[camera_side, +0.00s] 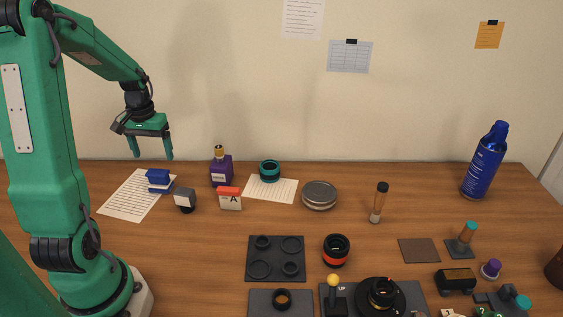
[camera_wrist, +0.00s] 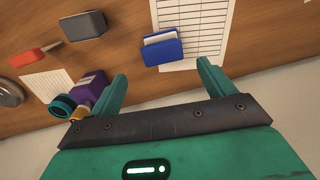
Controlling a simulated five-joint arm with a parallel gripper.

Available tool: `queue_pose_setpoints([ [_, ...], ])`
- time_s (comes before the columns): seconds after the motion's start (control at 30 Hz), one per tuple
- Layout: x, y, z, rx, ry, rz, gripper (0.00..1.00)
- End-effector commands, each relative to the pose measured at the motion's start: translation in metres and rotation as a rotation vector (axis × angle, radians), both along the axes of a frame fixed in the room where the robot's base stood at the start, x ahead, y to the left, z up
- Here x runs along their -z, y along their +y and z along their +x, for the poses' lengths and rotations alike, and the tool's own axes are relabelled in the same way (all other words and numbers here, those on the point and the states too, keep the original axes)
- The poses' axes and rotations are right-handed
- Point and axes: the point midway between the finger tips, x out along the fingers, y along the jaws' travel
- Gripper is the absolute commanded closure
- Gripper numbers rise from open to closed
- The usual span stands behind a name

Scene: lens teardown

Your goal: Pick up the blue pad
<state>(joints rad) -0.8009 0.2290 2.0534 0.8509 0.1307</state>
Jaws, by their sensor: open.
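The blue pad (camera_side: 158,182) is a small blue block with pale layers, at the left of the table on the edge of a printed sheet (camera_side: 128,203). It also shows in the wrist view (camera_wrist: 163,48), just beyond my fingertips and roughly between their lines. My gripper (camera_side: 152,157), green with two fingers pointing down, hangs above and behind the pad in the side view. In the wrist view my gripper (camera_wrist: 162,70) is open and empty, with a wide gap between the fingers. No contact with the pad shows.
A dark block with a pale face (camera_side: 185,200) stands close right of the pad. Beyond it are a red-topped card marked A (camera_side: 230,199), a purple bottle (camera_side: 221,172) and a teal ring (camera_side: 269,170). Lens parts and trays fill the front right. The wall is behind.

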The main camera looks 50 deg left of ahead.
Motion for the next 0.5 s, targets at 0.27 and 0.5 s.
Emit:
queue_pose_setpoints([
  [0.27, 0.005, 0.006, -0.003, -0.013, 0.006, -0.006, 0.18],
  [0.5, 0.022, 0.005, -0.003, -0.012, 0.008, -0.008, 0.18],
])
